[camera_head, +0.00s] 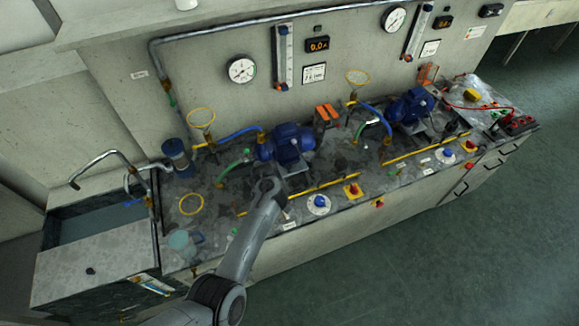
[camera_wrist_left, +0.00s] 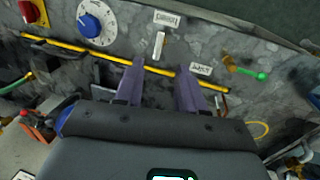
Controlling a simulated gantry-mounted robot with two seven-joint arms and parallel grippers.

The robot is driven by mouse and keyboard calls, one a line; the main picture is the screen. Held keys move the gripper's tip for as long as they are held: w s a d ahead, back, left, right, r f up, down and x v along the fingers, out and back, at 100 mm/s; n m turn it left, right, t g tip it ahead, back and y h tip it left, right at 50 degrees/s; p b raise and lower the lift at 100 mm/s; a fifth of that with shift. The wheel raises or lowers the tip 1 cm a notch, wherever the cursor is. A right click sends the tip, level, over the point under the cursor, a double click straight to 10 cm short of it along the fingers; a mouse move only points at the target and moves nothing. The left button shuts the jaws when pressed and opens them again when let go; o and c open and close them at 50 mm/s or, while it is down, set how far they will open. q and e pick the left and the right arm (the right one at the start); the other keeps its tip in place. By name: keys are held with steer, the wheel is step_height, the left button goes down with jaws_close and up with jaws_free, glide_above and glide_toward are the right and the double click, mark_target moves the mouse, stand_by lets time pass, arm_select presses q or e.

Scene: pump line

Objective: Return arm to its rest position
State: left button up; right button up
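My left arm (camera_head: 245,245) comes in from the bottom left in the head view and reaches over the front of the pump bench (camera_head: 225,215). Its wrist is just in front of the left blue pump (camera_head: 285,142), and the fingers are hidden there. In the left wrist view my left gripper (camera_wrist_left: 160,68) shows two purple fingers spread apart, with nothing held between them. A yellow pipe (camera_wrist_left: 150,66) runs across the bench behind the fingertips; I cannot tell how close. My right gripper is in neither view.
A blue dial (camera_head: 319,202) and a red-and-yellow switch (camera_head: 352,190) are right of the wrist. A yellow ring valve (camera_head: 191,204) and a sink (camera_head: 95,225) are left. A second pump (camera_head: 410,105) stands further right. Floor (camera_head: 430,260) in front is clear.

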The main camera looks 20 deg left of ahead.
arm_select(q)
steer(key=shift+s+f, duration=0.1)
steer(key=s+a+f+g+p, duration=0.1)
steer(key=s+a+f+p, duration=0.1)
steer(key=s+f, duration=0.35)
steer(key=s+a+f+g+p, duration=0.1)
steer(key=s+a+f+p, duration=0.15)
steer(key=s, duration=0.65)
steer(key=s+a+r+m+y+p, duration=0.1)
steer(key=s+a+y+p, duration=0.3)
steer(key=s, duration=0.9)
steer(key=s+r+m+h+p, duration=0.2)
steer(key=s+r+m, duration=0.3)
steer(key=r, duration=0.6)
steer(key=d+r+m+t, duration=0.2)
steer(key=d+r, duration=0.1)
steer(key=r, duration=0.6)
steer(key=d+r+m+t+p, duration=0.1)
steer(key=d+r+m+t, duration=0.1)
steer(key=r, duration=0.8)
steer(key=shift+d+h, duration=0.3)
steer(key=shift+d, duration=0.3)
